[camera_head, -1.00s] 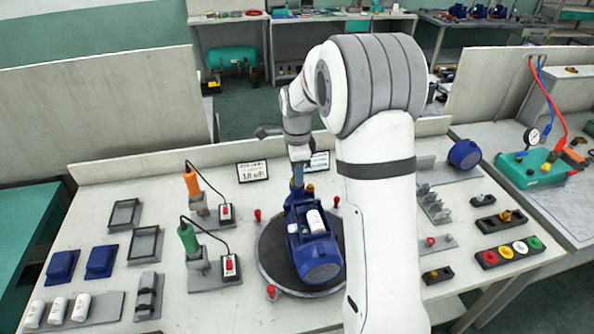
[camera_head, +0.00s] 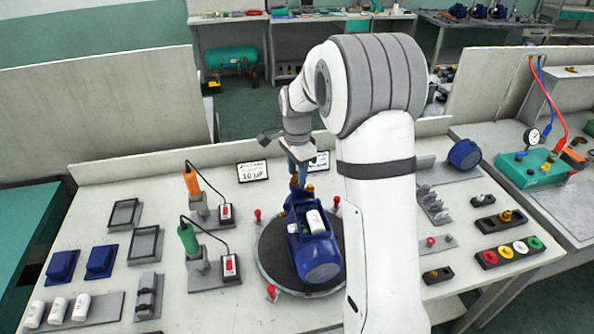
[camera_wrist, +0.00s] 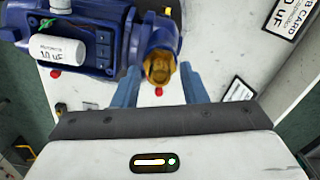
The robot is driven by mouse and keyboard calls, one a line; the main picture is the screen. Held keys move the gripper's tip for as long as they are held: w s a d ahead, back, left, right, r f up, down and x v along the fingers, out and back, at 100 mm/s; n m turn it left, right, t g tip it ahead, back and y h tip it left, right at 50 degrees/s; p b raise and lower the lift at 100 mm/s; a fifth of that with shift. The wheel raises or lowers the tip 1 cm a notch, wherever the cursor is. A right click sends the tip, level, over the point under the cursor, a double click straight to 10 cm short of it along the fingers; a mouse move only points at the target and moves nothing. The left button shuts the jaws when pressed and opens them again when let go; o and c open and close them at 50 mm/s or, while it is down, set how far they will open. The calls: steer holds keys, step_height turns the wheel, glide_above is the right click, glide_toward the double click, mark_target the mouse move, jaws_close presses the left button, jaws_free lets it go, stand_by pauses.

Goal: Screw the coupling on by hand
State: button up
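The brass coupling (camera_wrist: 160,67) sits at the end of the blue pump (camera_wrist: 88,38), on its port. In the head view the blue pump (camera_head: 316,255) lies on the dark round turntable (camera_head: 275,278), with a white capacitor marked 10 uF (camera_wrist: 57,49) on it. My gripper (camera_wrist: 160,73) is open, with its blue fingers one on each side of the coupling; a small gap seems to show at both sides. In the head view my gripper (camera_head: 299,178) points down at the pump's far end, and the coupling is mostly hidden there.
Red knobs, one at the turntable's front (camera_head: 272,292), stand around it. Corded green (camera_head: 188,238) and orange (camera_head: 191,182) tools stand at left. A label card (camera_head: 252,171) stands behind. Trays and fittings lie right of my arm.

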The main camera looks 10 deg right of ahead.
steer(key=n, duration=0.3)
steer(key=shift+n, duration=0.3)
jaws_close()
steer(key=shift+m, duration=1.8)
